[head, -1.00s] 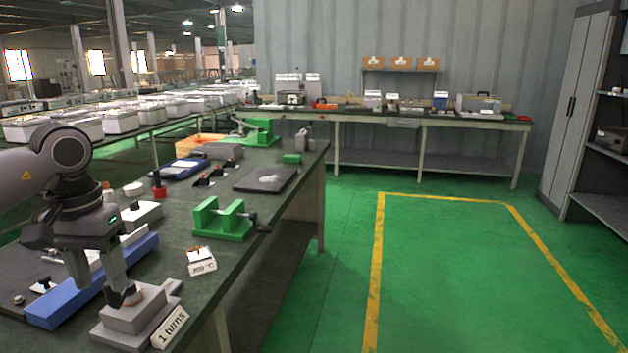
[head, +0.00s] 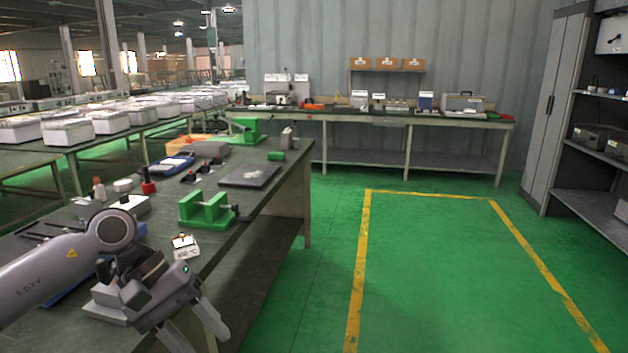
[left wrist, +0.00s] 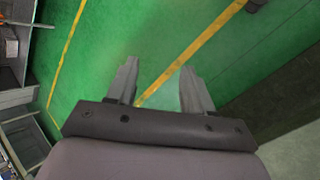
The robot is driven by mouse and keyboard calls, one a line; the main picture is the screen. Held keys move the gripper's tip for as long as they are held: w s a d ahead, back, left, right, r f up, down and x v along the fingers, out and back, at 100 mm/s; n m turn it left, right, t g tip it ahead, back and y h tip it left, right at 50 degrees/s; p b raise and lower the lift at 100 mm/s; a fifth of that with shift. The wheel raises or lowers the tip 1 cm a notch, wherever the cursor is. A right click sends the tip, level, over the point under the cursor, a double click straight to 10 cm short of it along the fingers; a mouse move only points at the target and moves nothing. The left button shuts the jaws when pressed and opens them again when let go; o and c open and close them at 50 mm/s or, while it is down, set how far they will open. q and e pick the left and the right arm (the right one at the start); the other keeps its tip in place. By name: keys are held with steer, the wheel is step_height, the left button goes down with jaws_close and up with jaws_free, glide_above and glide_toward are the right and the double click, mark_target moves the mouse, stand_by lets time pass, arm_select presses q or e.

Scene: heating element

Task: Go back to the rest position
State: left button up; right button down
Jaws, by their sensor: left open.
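My left gripper (head: 205,335) is open and empty. In the head view it hangs in front of the near table's right edge, with its fingers pointing down. A grey block (head: 105,303) on the near table is partly hidden behind the gripper. My right gripper is not in view.
The near workbench (head: 262,200) holds a green vise (head: 207,210), a small white box (head: 185,246) and a dark plate (head: 249,175). A blue bar is mostly hidden by my arm. Open green floor (head: 430,260) with yellow lines lies to the right. A grey cabinet (head: 553,110) and shelves stand at the far right.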

arm_select(q)
steer(key=s+d+r+n+t+h, duration=0.1)
steer(key=s+d+n+h, duration=0.1)
steer(key=d+n+h, duration=0.5)
steer(key=s+d+n+t+h, duration=0.1)
steer(key=s+d+n+h, duration=0.2)
steer(key=d+n+h, duration=0.35)
steer(key=w+a+f+m+t+y, duration=0.1)
steer(key=a+f+m+t+y, duration=0.3)
steer(key=m, duration=0.8)
steer(key=a+f+m+t+y+p, duration=0.1)
steer(key=f+m+t+y, duration=0.2)
steer(key=m+t, duration=0.65)
steer(key=w+a+f+m+t+y, duration=0.1)
steer(key=a+f+m+t+y, duration=0.25)
steer(key=m, duration=1.05)
steer(key=s+a+f+n+g+y, duration=0.3)
steer(key=s+a+f+n, duration=0.1)
steer(key=s+f+n, duration=0.3)
steer(key=s+a+f+n+g+y, duration=0.4)
steer(key=s+f+n, duration=0.3)
steer(key=f+n, duration=0.2)
steer(key=shift+f+y, duration=0.3)
steer(key=shift+f, duration=0.45)
steer(key=shift+c, duration=0.3)
